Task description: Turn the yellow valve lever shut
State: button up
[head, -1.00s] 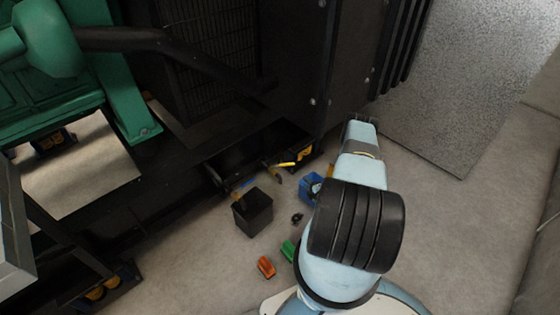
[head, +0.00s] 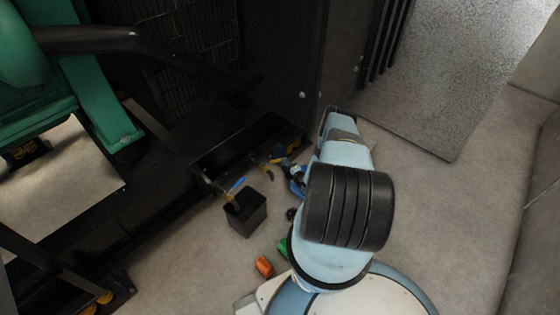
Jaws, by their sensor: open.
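The yellow valve lever (head: 276,161) is a small, short yellow handle low at the edge of the black genset base, left of my arm. It looks shorter and less bright in this view, and its exact angle is hard to tell. A blue-handled lever (head: 237,184) stands to its left, above a black bin. My arm reaches up the picture, right of the levers. Its far end points towards the black panel. My gripper's fingers cannot be made out; they are hidden behind or beyond the arm.
The open black bin (head: 247,213) stands on the floor below the levers. A blue item (head: 297,180), an orange block (head: 264,266) and a green block (head: 283,249) lie close to my arm. A grey speckled plate (head: 440,90) is at right. Floor is clear below the plate.

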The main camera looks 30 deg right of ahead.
aim_at(275, 161)
jog(key=shift+x, duration=3.1)
jog(key=shift+c, duration=0.2)
grip_shut()
